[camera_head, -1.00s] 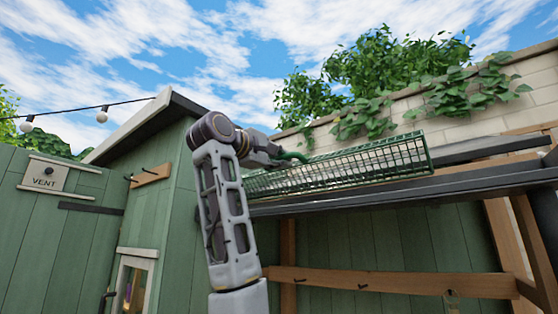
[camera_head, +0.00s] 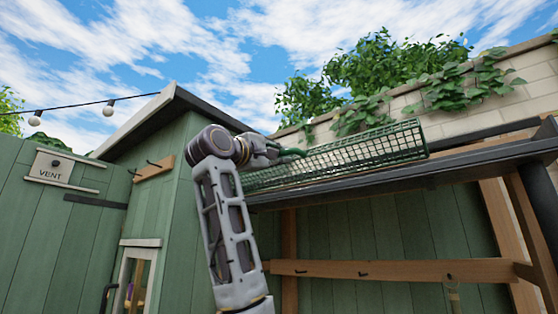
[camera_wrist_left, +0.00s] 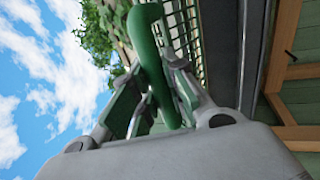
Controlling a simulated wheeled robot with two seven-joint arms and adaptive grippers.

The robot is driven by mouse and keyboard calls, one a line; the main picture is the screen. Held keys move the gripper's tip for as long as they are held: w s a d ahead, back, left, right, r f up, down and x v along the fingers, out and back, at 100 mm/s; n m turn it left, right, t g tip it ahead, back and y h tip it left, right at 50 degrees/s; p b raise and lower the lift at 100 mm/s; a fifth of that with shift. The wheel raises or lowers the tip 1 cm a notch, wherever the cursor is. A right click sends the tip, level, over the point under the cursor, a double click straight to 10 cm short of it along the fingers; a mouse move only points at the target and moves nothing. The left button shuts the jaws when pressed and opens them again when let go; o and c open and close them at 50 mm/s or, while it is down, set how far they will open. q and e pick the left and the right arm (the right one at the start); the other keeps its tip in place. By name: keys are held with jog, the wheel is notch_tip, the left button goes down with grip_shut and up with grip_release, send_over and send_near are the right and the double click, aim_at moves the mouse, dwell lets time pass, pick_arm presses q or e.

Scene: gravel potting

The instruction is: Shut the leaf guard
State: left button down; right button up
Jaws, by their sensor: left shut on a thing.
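The leaf guard (camera_head: 365,150) is a long green wire mesh panel along the dark gutter (camera_head: 400,180) at the roof edge. In the head view its mesh stands tilted above the gutter; I cannot tell how its edges meet it. A curved green handle (camera_head: 296,152) is at the guard's left part. My left gripper (camera_head: 282,155) is shut on this handle, in front of the mesh. In the left wrist view the thick green handle (camera_wrist_left: 150,50) passes between the fingers (camera_wrist_left: 155,100), with the mesh (camera_wrist_left: 187,30) behind. My right gripper is not in view.
A brick wall with ivy (camera_head: 362,118) stands behind the gutter. A wooden rail with hooks (camera_head: 400,270) runs below the gutter. Open sky is above.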

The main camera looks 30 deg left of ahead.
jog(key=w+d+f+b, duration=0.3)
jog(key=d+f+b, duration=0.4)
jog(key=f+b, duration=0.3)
pick_arm(q)
jog(key=shift+w+d+f+t+h+b, duration=0.2)
jog(key=shift+f+t, duration=0.4)
jog(key=shift+f, duration=1.35)
jog(key=shift+w+a+f+t+h+b, duration=0.25)
jog(key=shift+f+t, duration=0.35)
jog(key=shift+f, duration=1.4)
jog(key=shift+w+d+f+t+y+b, duration=0.15)
jog(key=shift+w+f+t, duration=0.35)
jog(key=shift+f, duration=1.45)
jog(key=shift+s, duration=0.1)
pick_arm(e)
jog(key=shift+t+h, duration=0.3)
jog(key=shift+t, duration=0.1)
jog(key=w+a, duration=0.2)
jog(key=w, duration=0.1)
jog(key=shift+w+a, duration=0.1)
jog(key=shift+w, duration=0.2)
pick_arm(q)
jog(key=shift+f, duration=0.1)
